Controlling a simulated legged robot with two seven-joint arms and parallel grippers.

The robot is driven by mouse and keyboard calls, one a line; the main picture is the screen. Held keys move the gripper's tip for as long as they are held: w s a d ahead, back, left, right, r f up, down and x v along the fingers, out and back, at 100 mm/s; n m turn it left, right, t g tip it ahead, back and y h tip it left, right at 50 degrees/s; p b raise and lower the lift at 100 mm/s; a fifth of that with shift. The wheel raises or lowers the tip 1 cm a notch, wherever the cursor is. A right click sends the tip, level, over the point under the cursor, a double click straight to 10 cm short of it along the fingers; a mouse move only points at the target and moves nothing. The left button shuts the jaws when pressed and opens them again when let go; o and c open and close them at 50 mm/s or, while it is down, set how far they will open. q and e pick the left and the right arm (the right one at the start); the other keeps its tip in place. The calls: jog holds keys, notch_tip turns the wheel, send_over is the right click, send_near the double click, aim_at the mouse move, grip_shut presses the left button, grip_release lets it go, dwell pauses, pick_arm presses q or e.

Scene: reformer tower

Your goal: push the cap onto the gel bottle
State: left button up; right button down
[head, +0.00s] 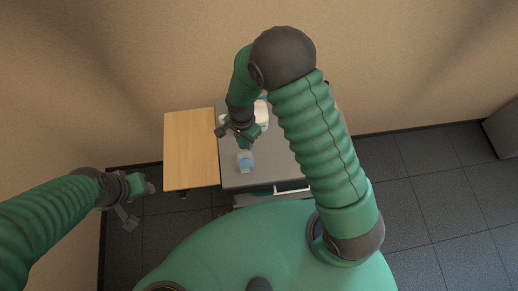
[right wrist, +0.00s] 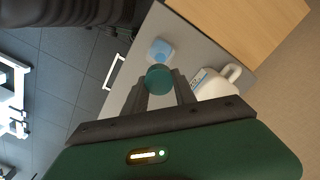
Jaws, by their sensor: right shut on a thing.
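The gel bottle (head: 245,162), small and clear with pale blue contents, stands near the front left part of the grey table top. It also shows in the right wrist view (right wrist: 161,51), just beyond my right fingertips. My right gripper (head: 245,138) is over the table, close behind the bottle in the head view. In the right wrist view it is shut on a round teal cap (right wrist: 159,79), held between the fingertips. The cap looks apart from the bottle; its height above it is hard to judge. My left gripper (head: 139,203) is open and empty, left of the table.
A white jug with a handle (right wrist: 217,86) stands on the table beside my right gripper. A wooden board (head: 190,150) adjoins the grey table top (head: 234,181) on the left. A white drawer handle (right wrist: 114,71) sticks out at the table's front. A wall rises behind.

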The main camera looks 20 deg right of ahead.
jog(key=shift+w+a+f, duration=0.1)
jog(key=shift+w+a, duration=0.05)
jog(key=shift+w, duration=0.1)
jog(key=shift+s+f+b, duration=0.15)
jog(key=shift+f+b, duration=0.5)
jog(key=shift+f, duration=0.2)
jog(key=shift+d+f+b, duration=0.2)
jog(key=shift+f+b, duration=0.35)
jog(key=shift+f, duration=0.35)
pick_arm(q)
jog(key=x, duration=0.3)
pick_arm(e)
jog(key=shift+a+f, duration=0.1)
jog(key=shift+f, duration=0.15)
pick_arm(q)
jog(key=shift+s, duration=0.1)
